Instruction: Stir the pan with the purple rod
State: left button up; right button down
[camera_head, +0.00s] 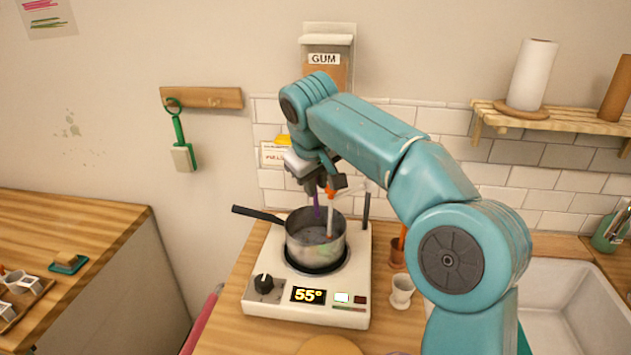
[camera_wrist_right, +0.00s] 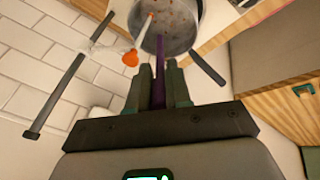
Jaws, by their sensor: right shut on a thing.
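A steel pan (camera_head: 315,240) with a black handle stands on the white hot plate (camera_head: 256,296), whose display reads 55°. The pan holds greyish contents with orange specks; it also shows in the wrist view (camera_wrist_right: 184,40). My right gripper (camera_head: 318,188) is above the pan, shut on the purple rod (camera_head: 317,205). In the wrist view the rod (camera_wrist_right: 159,68) stands between the fingers (camera_wrist_right: 158,85) and points into the pan. How deep its tip reaches is hard to tell. My left gripper is not in view.
An orange-topped white stick (camera_head: 330,210) leans in the pan near the rod. A dark post (camera_head: 366,209) rises at the hot plate's back right. A small cup (camera_head: 401,291) and a copper-coloured container (camera_head: 397,254) stand to the right, before the sink (camera_head: 570,300).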

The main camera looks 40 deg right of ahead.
notch_tip(320, 180, down, 11)
jog(key=d+b, duration=0.1)
jog(key=b, duration=0.6)
jog(key=shift+w, duration=0.4)
jog(key=shift+r, duration=0.1)
